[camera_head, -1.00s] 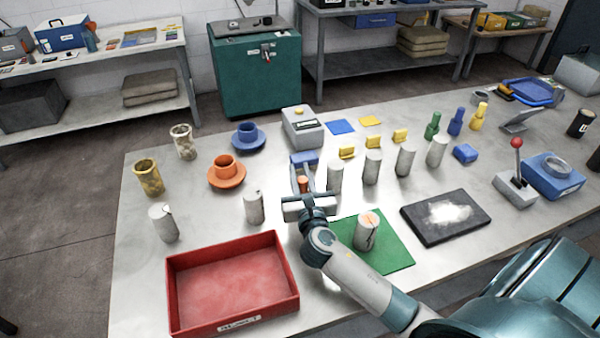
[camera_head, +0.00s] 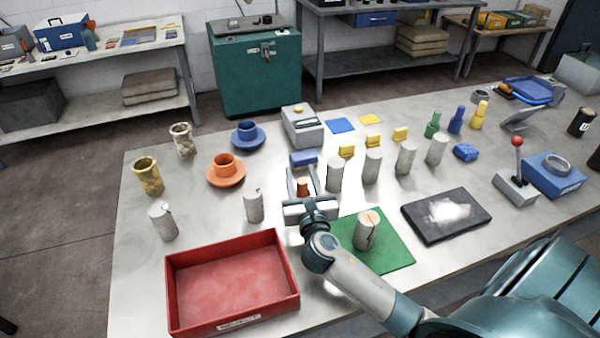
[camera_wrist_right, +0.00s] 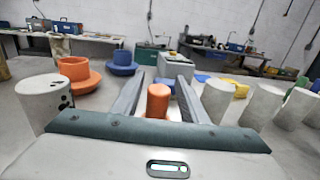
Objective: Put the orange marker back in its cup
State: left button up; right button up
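The orange marker (camera_head: 303,187) stands on the table between the fingers of my right gripper (camera_head: 303,180). In the right wrist view the marker (camera_wrist_right: 158,100) is upright, with a gap to each finger, so the gripper (camera_wrist_right: 158,95) is open around it. An orange cup (camera_head: 225,165) on an orange saucer stands to the left. A grey cylinder (camera_head: 366,232) with an orange mark on top stands on the green mat (camera_head: 395,255). I cannot tell which one is the marker's cup. My left gripper is not in view.
A grey cylinder (camera_head: 335,175) stands close to the right of my right gripper, with several more beyond. Another (camera_head: 253,206) stands to the left. A red tray (camera_head: 232,280) lies at the front left. A grey box (camera_head: 302,127) and a blue block (camera_head: 303,158) are behind the marker.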

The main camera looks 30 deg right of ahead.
jog(key=b+v, duration=0.2)
jog(key=v, duration=0.7)
jog(key=shift+s+a+f, duration=0.1)
jog(key=shift+s+a, duration=0.05)
jog(key=shift+s, duration=0.1)
jog(key=shift+s+a, duration=0.15)
jog(key=shift+s, duration=0.3)
